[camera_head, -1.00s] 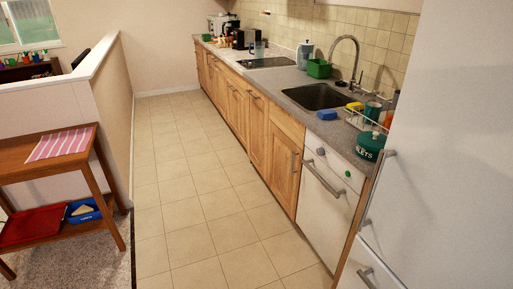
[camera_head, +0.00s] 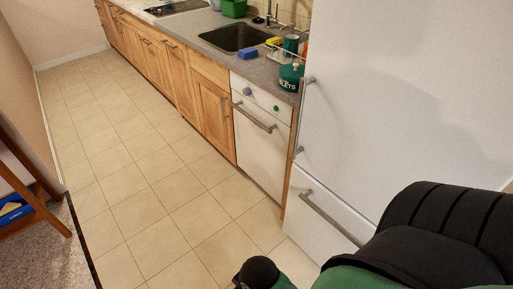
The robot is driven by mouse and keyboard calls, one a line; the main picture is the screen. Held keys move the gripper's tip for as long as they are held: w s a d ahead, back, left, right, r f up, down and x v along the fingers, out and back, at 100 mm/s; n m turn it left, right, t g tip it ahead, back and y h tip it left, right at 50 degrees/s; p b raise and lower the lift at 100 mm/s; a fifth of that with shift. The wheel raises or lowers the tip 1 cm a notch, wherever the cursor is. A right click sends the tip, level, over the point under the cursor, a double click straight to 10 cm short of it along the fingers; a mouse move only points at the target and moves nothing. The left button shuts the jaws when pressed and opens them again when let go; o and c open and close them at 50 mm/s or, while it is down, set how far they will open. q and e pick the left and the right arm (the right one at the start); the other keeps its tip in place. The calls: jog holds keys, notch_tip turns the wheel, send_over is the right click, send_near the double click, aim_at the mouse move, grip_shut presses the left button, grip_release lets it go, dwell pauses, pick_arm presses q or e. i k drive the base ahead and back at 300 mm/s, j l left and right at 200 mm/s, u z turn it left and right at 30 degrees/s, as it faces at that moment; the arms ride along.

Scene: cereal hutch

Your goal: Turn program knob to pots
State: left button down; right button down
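The white dishwasher (camera_head: 259,140) stands under the counter, between the wooden cabinets and the white fridge. Its front is shut, with a bar handle (camera_head: 254,118) across the upper part. On the control strip above the handle is a round grey-blue knob (camera_head: 247,91), the likely program knob. Its markings are too small to read. A small green button (camera_head: 276,108) or light sits to the right on the same strip. Neither of my grippers shows; only black and green parts of my own body or arm fill the bottom right, well apart from the dishwasher.
The white fridge (camera_head: 405,90) with its lower drawer (camera_head: 325,215) stands close on the right. The counter above holds a sink (camera_head: 238,38), a blue sponge (camera_head: 248,54) and a green tablets tin (camera_head: 290,77). Tiled floor (camera_head: 150,170) in front is clear. A wooden table (camera_head: 40,205) edges in at left.

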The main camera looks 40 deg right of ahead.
aim_at(247, 91)
jog(key=i+l+z, duration=0.1)
jog(key=z, duration=0.3)
jog(key=i+z, duration=0.15)
jog(key=z, duration=0.25)
jog(key=i+z, duration=0.15)
jog(key=z, duration=0.25)
jog(key=i+z, duration=0.15)
jog(key=z, duration=0.25)
